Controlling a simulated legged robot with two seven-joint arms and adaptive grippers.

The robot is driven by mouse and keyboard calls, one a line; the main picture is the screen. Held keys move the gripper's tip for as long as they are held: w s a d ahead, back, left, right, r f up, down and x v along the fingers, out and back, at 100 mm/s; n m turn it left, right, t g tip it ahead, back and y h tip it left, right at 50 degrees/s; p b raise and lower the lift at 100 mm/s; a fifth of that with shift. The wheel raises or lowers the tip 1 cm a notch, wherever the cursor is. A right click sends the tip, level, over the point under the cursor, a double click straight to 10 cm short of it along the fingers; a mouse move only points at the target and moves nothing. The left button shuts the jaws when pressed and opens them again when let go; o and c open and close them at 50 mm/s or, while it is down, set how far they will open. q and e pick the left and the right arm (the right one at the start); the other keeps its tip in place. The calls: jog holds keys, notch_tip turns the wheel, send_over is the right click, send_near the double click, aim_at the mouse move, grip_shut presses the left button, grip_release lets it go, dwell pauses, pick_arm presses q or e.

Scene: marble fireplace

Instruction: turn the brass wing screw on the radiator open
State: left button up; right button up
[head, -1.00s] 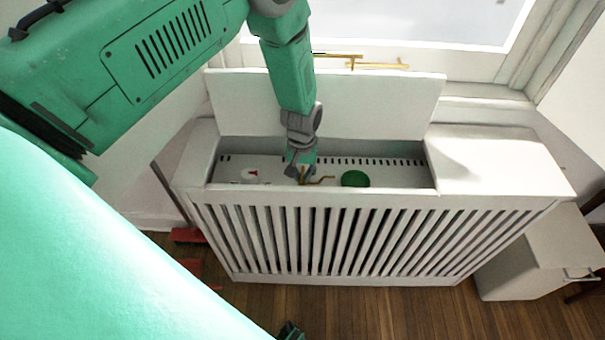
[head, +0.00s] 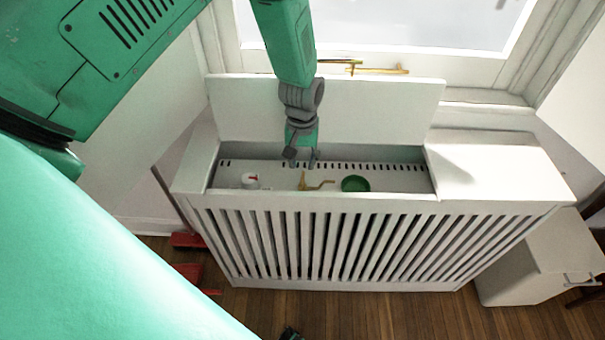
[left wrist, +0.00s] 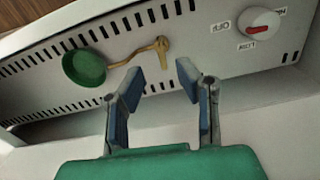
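The brass wing screw (head: 303,182) stands in the open top of the white radiator cover, with a bent brass spout running right from it. In the left wrist view the wing screw (left wrist: 161,47) is fully in sight beyond my fingertips, and the spout reaches to the green cup (left wrist: 84,67). My left gripper (head: 301,164) is just behind the screw in the head view. In the left wrist view my gripper (left wrist: 158,70) is open and empty, its blue finger pads apart and clear of the screw. My right gripper cannot be made out.
The green cup (head: 355,184) sits right of the screw. A white dial with a red pointer (head: 249,180) and OFF, LOW labels is left of it. The raised lid (head: 325,105) stands behind, below the window. The front rim (head: 320,198) and slats (head: 330,240) lie in front.

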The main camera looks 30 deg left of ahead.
aim_at(302, 181)
pick_arm(q)
notch_tip(302, 181, up, 4)
jog(key=shift+f, duration=0.2)
dwell(0.5)
